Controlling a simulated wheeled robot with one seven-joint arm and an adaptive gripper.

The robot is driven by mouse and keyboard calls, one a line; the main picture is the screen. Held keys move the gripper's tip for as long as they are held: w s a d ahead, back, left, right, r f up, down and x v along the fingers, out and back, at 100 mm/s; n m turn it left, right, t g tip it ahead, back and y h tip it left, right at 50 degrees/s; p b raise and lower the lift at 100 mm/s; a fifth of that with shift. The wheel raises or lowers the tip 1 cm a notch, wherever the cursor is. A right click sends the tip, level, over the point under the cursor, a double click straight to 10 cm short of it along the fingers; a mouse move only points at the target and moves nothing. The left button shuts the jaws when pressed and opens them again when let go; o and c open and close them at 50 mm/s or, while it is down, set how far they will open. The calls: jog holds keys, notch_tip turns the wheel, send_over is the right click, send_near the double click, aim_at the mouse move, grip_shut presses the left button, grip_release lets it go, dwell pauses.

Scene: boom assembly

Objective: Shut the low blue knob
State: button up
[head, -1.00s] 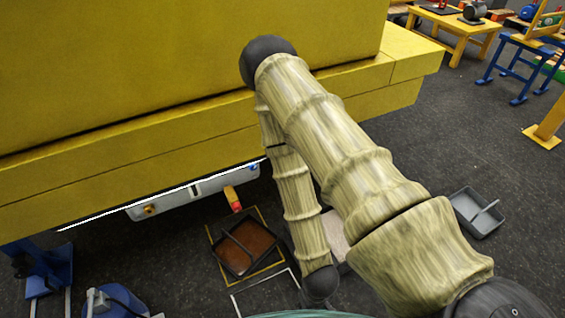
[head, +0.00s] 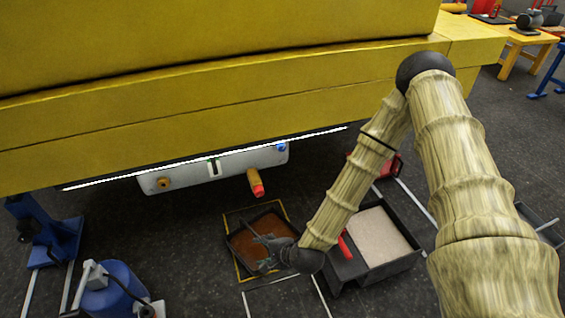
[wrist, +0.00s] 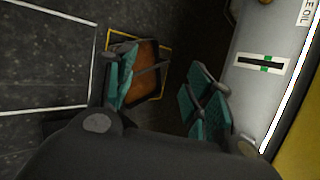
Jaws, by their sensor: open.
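The blue knob (head: 281,147) is small and sits at the right end of a pale grey panel (head: 190,174) under the yellow beam. I cannot make out its setting. The knob is not visible in the wrist view. My gripper (head: 266,246) is open and empty, below the panel and apart from it, in front of the brown-filled tray in the head view. In the wrist view my gripper (wrist: 165,92) shows its teal finger pads spread, with the panel (wrist: 250,90) on the right.
The panel also carries an orange knob (head: 163,183) and a gauge (head: 214,167). A red-tipped orange handle (head: 256,184) hangs below it. The brown tray (head: 231,240) and a pale-filled bin (head: 415,250) stand on the floor. The yellow beam (head: 240,110) overhangs the panel.

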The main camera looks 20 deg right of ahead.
jog(key=w+d+m+t+b, duration=0.25)
jog(key=w+m+b, duration=0.35)
jog(key=w, duration=0.4)
jog(key=m+t+h+b, duration=0.4)
jog(key=m+t+b, duration=0.4)
jog(key=m+b, duration=0.55)
send_near(282, 149)
jog(key=shift+m, duration=0.35)
jog(key=w+b, duration=0.2)
jog(key=w, duration=0.5)
jog(key=shift+w, duration=0.35)
jog(key=shift+w+r, duration=0.2)
jog(key=shift+w, duration=0.75)
jog(key=shift+c, duration=0.2)
jog(key=c, duration=1)
